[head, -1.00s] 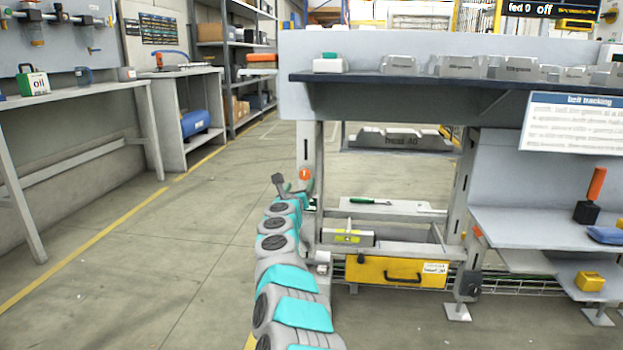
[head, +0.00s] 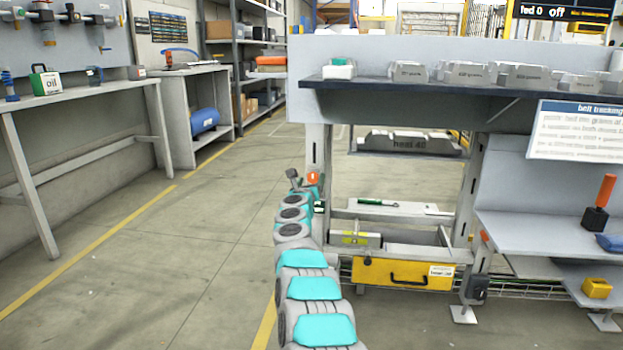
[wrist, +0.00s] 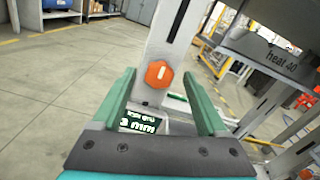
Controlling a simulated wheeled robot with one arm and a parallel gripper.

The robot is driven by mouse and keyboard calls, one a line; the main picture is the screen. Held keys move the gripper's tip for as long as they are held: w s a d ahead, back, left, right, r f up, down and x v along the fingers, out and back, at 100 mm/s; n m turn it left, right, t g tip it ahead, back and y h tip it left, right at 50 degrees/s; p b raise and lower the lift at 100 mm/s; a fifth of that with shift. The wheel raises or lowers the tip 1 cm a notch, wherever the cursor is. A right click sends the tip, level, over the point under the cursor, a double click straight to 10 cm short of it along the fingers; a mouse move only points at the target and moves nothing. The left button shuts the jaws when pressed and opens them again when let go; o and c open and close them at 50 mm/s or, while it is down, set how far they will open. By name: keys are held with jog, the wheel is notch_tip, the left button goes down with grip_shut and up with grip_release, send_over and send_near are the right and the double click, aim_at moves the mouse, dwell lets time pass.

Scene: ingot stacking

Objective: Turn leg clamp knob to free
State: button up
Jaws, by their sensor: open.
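The leg clamp knob (wrist: 159,74) is an orange hexagonal knob with a pale bar mark on its face. It sits on the grey bench leg (wrist: 172,40). In the head view the knob (head: 313,177) shows small on the left leg, just beyond the end of my arm. My gripper (wrist: 163,95) is open in the wrist view, with its two green fingers to the left and right of the knob. The knob appears between and slightly beyond the fingertips; I cannot tell the exact distance. A dark label (wrist: 141,122) reading "3 mm" shows below the knob.
A yellow drawer (head: 404,273) and a tray with a level (head: 355,238) sit low between the bench legs. A green-handled tool (head: 378,203) lies on a lower shelf. Grey blocks (head: 465,73) stand on the top shelf. The floor at left (head: 190,230) is clear.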

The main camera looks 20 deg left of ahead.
jog(key=shift+w+a+f, duration=0.1)
jog(key=shift+w+a, duration=0.05)
jog(key=shift+w, duration=0.4)
grip_shut()
dwell(0.5)
